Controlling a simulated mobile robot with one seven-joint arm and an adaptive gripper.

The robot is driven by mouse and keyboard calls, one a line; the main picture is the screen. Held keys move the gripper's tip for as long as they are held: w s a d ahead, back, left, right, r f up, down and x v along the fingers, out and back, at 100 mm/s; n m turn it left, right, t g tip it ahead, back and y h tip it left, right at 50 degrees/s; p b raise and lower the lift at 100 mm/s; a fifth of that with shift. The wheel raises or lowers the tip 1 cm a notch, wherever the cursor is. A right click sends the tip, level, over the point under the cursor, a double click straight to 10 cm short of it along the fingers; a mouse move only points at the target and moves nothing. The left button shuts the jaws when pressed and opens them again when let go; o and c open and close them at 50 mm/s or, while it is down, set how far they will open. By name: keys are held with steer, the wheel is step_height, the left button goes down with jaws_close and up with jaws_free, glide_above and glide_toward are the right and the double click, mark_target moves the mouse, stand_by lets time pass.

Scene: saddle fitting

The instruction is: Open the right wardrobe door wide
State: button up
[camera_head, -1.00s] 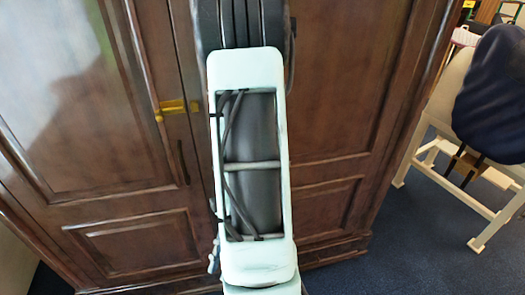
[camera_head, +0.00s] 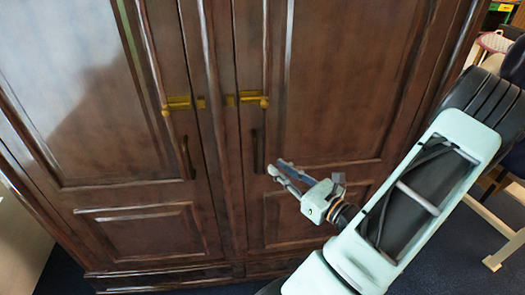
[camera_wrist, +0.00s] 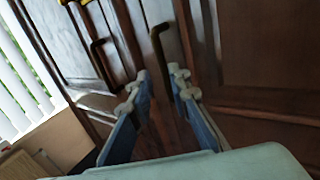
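The dark brown wooden wardrobe fills most of the head view. Its right door (camera_head: 325,90) is shut, with a dark vertical handle (camera_head: 256,150) near its left edge and a brass latch piece (camera_head: 250,99) above. The handle also shows in the wrist view (camera_wrist: 159,58). The left door (camera_head: 80,90) is shut too, with its own handle (camera_head: 187,158). My gripper (camera_head: 279,172) is just right of the right door's handle, its fingers pointing at it and apart. In the wrist view my gripper (camera_wrist: 160,82) is open and empty, with the handle beyond the fingertips.
A second brass latch piece (camera_head: 178,103) is on the left door. A white-framed stand (camera_head: 503,245) is on the right, partly hidden by my arm. Blue carpet (camera_head: 455,255) shows in front. A window with white slats (camera_wrist: 20,85) is left in the wrist view.

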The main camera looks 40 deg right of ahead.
mark_target(257, 153)
steer(key=w, duration=0.5)
steer(key=w+p, duration=0.1)
steer(key=w, duration=0.4)
steer(key=shift+w+a, duration=0.2)
steer(key=shift+w, duration=0.2)
jaws_close()
